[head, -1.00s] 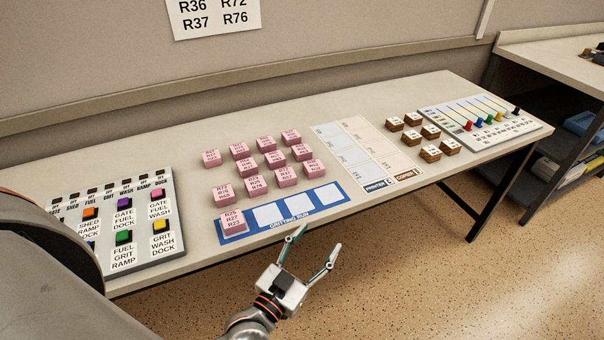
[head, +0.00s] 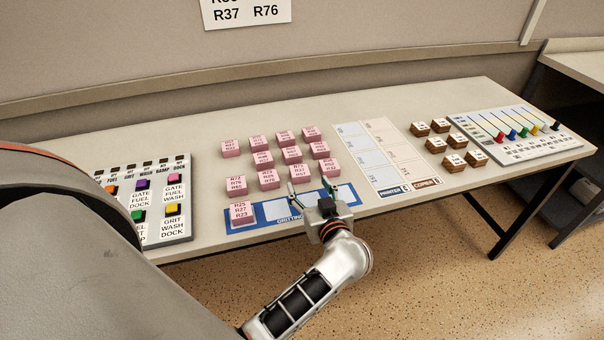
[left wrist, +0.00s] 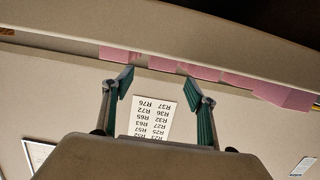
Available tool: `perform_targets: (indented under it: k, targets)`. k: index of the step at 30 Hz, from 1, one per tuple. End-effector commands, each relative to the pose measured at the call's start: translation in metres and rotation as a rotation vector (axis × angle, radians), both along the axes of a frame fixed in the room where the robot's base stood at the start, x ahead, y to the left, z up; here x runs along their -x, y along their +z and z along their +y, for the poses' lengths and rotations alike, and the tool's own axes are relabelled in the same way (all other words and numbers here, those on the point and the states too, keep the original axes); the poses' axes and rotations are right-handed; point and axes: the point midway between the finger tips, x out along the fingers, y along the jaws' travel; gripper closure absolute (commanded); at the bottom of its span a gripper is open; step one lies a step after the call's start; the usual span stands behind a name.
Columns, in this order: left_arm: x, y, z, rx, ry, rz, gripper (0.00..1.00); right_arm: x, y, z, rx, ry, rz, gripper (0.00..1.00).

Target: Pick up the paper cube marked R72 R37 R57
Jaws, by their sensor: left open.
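Several pink paper cubes stand in rows on the table. One cube (head: 299,172) in the front row has a label that may be R72 R37 R57, but the print is too small to be sure. My left gripper (head: 309,189) is open and empty, over the blue strip just in front of that row. In the left wrist view the open fingers (left wrist: 157,76) point toward pink cubes (left wrist: 187,70), which are partly hidden by the table edge, and their labels do not show. My right gripper is not in view.
The blue strip (head: 345,197) with white squares holds one pink cube (head: 242,212) at its left end. A button panel (head: 168,218) stands left. Brown blocks (head: 455,162), a pale chart (head: 372,150) and a slider board (head: 520,137) lie right. A number sheet (left wrist: 152,117) hangs on the wall.

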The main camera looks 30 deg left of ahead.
Motion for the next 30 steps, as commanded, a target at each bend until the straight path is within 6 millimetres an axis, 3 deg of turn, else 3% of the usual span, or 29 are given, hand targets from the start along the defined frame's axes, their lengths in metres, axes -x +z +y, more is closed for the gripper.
perform_targets:
  k: [16, 26, 30]
  targets:
    - [-0.040, -0.016, 0.050, -0.005, 0.001, -0.002, 0.43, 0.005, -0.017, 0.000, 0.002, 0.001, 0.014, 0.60]
    - [-0.044, -0.017, 0.056, -0.002, 0.000, -0.002, 0.43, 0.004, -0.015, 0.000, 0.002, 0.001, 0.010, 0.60]
    - [-0.044, -0.017, 0.055, -0.003, 0.000, -0.003, 0.76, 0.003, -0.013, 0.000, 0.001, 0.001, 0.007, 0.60]
